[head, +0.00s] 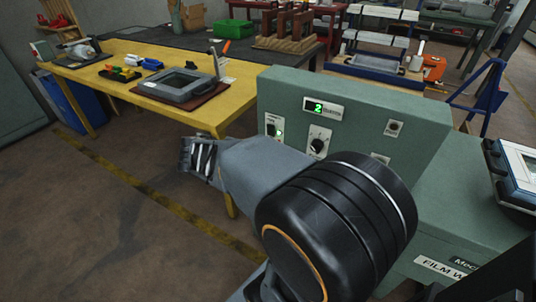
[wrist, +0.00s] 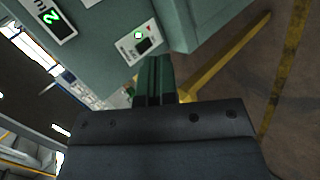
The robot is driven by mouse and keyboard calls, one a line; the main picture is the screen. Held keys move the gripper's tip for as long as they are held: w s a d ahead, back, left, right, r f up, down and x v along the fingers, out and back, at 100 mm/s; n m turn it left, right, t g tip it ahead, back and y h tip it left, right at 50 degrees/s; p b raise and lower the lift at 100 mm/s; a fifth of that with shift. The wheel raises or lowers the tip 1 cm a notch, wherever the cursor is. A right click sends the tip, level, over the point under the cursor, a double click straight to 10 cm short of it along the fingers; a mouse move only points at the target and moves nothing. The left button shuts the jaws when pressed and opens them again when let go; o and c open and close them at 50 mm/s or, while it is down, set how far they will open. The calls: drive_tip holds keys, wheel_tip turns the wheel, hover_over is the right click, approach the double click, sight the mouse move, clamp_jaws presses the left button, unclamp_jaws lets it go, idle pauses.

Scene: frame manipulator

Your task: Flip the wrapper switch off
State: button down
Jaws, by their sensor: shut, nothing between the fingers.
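The wrapper switch (head: 274,128) is a small pale plate with a dark rocker and a lit green lamp, at the left end of the grey-green machine panel (head: 400,124). In the wrist view the switch (wrist: 142,43) shows just beyond my fingertips, with its lamp green and its rocker dark. My gripper (wrist: 153,60) is shut and empty, its fingers directed toward the area just below the switch plate. I cannot tell whether they touch the panel. In the head view my gripper (head: 200,159) is left of the panel, with its fingertips not clear.
A green lit "2" display (head: 318,107), a knob (head: 319,146) and a round button (head: 394,127) share the panel. A yellow-edged table (head: 150,92) with a grey framed device (head: 183,86) stands behind at left. Open floor lies at lower left.

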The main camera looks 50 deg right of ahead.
sight(271, 128)
drive_tip(key=w+d+f+n+t+h+b, duration=0.3)
drive_tip(key=w+d+f+h+b, duration=0.6)
drive_tip(key=b, duration=0.6)
wheel_tip(271, 128, down, 3)
drive_tip(key=shift+w+d+r+t, duration=0.15)
drive_tip(key=shift+w+r+t, duration=0.05)
drive_tip(key=shift+w+t, duration=0.45)
drive_tip(key=b+x, duration=0.2)
drive_tip(key=x, duration=1.1)
drive_tip(key=shift+d, duration=0.1)
drive_tip(key=shift+d+r, duration=0.1)
drive_tip(key=shift+d, duration=0.3)
